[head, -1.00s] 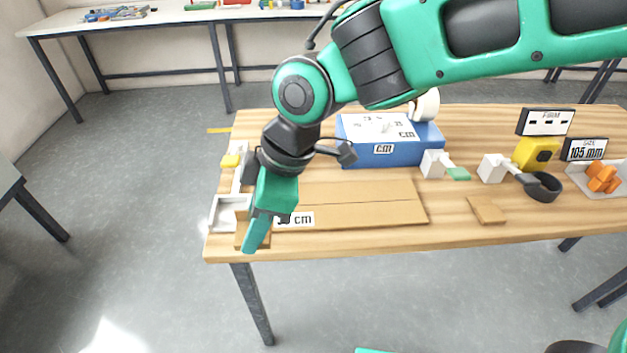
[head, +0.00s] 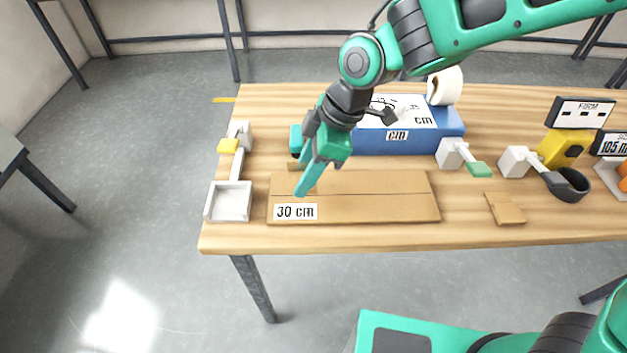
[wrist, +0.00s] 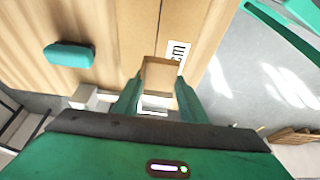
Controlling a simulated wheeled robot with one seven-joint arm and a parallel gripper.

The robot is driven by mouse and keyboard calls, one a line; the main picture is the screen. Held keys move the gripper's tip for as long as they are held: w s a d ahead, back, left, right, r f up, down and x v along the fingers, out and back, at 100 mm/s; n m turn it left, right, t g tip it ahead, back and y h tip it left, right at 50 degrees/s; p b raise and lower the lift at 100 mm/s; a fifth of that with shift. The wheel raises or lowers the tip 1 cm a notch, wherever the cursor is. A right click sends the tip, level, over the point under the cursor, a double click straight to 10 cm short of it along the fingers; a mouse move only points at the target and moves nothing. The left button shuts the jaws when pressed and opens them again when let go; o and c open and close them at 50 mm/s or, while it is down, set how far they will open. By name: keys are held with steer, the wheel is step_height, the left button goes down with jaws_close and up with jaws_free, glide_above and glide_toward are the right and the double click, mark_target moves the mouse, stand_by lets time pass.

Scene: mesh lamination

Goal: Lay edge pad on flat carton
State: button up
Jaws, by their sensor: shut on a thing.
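The flat carton (head: 380,203) lies on the wooden table, with a "30 cm" label at its front left corner. My gripper (head: 306,182) is over the carton's left part, fingers pointing down. In the wrist view, my gripper (wrist: 158,88) is shut on a small brown cardboard piece, the edge pad (wrist: 160,73). The pad is in front of the carton and partly covers the label. Whether it touches the carton I cannot tell. In the head view the pad is mostly hidden by the gripper.
A white tray (head: 230,202) is left of the carton. A teal block (wrist: 70,54) lies behind the carton. A blue box (head: 400,143) stands at the back. A loose cardboard piece (head: 506,209) is to the right, near a white-and-green tool (head: 458,158) and a yellow device (head: 563,150).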

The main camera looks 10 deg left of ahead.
steer(key=shift+w+d+f, duration=0.25)
steer(key=shift+w+f, duration=0.1)
steer(key=shift+w, duration=0.1)
steer(key=shift+w+d+f, duration=0.2)
steer(key=shift+w+f, duration=0.1)
steer(key=shift+w, duration=0.15)
steer(key=shift+f, duration=1.95)
steer(key=o, duration=1)
steer(key=shift+f, duration=0.1)
steer(key=v, duration=1.2)
